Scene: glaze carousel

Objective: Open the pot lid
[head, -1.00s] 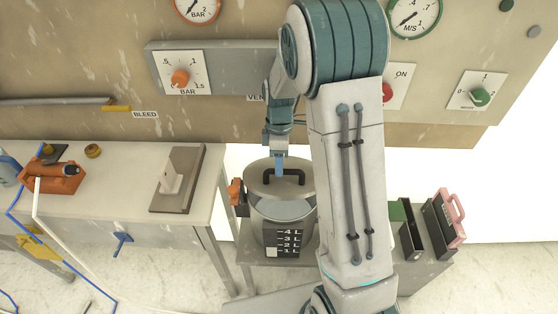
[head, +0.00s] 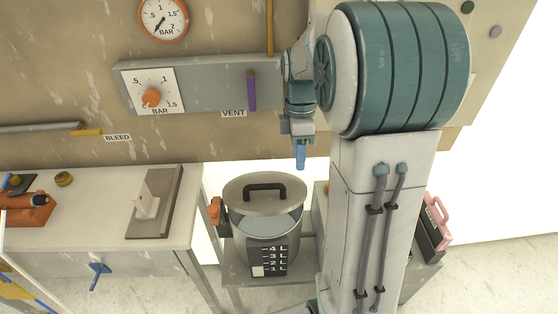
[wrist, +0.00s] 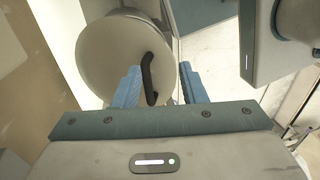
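The pot (head: 272,250) is a grey vessel with a litre scale on its front, standing on a low grey stand. Its round lid (head: 240,200) has a black bar handle (head: 265,187). The lid looks tilted up, with a bluish-grey area showing below its front edge. My gripper (head: 300,155) is above and to the right of the handle, apart from it. In the wrist view, the blue fingers of my gripper (wrist: 160,88) are spread, with nothing held. The lid (wrist: 105,55) and handle (wrist: 148,78) lie beyond them, the handle showing in the gap.
An orange part (head: 215,212) sits at the pot's left side. A white bench (head: 90,225) stands to the left. The wall panel behind has an orange knob (head: 151,97) and a purple vent lever (head: 252,90). A pink-handled case (head: 435,225) is at right.

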